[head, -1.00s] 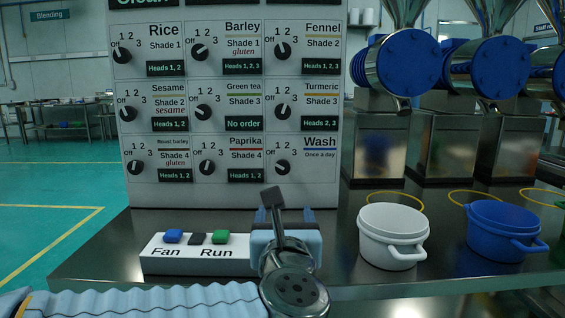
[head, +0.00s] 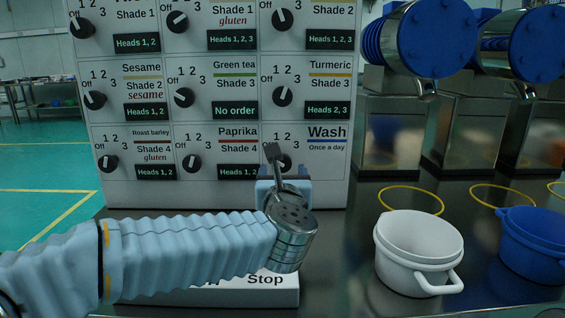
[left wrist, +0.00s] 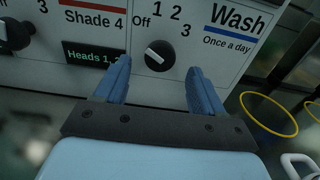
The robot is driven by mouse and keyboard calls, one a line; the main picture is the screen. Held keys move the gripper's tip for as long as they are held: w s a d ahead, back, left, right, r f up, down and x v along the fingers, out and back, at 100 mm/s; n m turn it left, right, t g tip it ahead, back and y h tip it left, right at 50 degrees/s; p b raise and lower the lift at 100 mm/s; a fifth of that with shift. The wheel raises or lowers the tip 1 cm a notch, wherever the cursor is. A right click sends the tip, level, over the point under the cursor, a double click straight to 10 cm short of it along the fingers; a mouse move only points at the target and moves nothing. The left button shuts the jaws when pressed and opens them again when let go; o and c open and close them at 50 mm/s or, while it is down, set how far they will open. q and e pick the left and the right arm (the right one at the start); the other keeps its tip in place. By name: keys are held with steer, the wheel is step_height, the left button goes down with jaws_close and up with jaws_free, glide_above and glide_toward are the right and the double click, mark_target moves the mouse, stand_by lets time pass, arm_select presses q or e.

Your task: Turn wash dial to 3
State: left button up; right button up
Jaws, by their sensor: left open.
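The wash dial (left wrist: 158,56) is a round black knob with a white pointer line, at the lower right of the panel. In the left wrist view its line slants from upper left to lower right, the upper-left end on the Off side. In the head view the wash dial (head: 286,161) is partly hidden behind my left gripper (head: 284,182). My left gripper is open and faces the panel. In the left wrist view its blue fingers (left wrist: 159,66) stand on either side of the dial, with gaps on both sides. Contact is not visible. My right gripper is not in view.
The paprika dial (head: 192,163) sits to the left and the turmeric dial (head: 282,96) above. A button box (head: 262,290) is below my left arm, mostly hidden. A white pot (head: 418,250) and a blue pot (head: 535,245) stand to the right.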

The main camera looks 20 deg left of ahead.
mark_target(283, 165)
arm_select(q)
steer(key=x, duration=0.4)
steer(key=shift+w, duration=0.2)
steer(key=c, duration=1)
steer(key=shift+c, duration=0.2)
